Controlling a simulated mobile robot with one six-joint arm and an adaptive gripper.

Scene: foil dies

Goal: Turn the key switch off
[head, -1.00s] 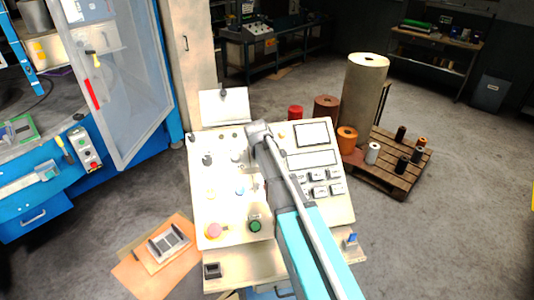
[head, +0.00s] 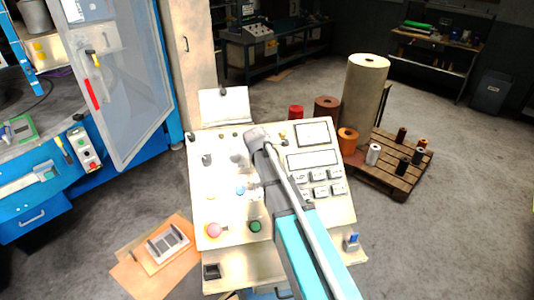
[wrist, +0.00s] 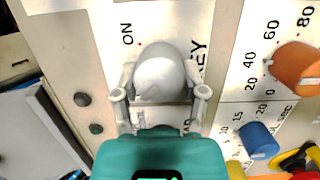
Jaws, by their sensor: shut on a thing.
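The key switch (wrist: 160,68) is a rounded pale grey knob on the cream control panel (wrist: 232,45) in the wrist view. "ON" is printed at its upper left, and a partly covered word ending in "EY" runs down its right side. My gripper (wrist: 160,82) is shut on the knob, one finger on each side. The knob's lower part is hidden by my gripper, and I cannot tell its exact turn angle. In the head view the panel (head: 222,215) stands tilted, and my arm covers its middle, hiding the switch.
In the wrist view an orange dial (wrist: 297,68) and a blue knob (wrist: 258,141) sit right of my gripper. Two dark buttons are on the left. In the head view a pink button (head: 214,230) and a green button (head: 255,226) are along the panel's lower edge.

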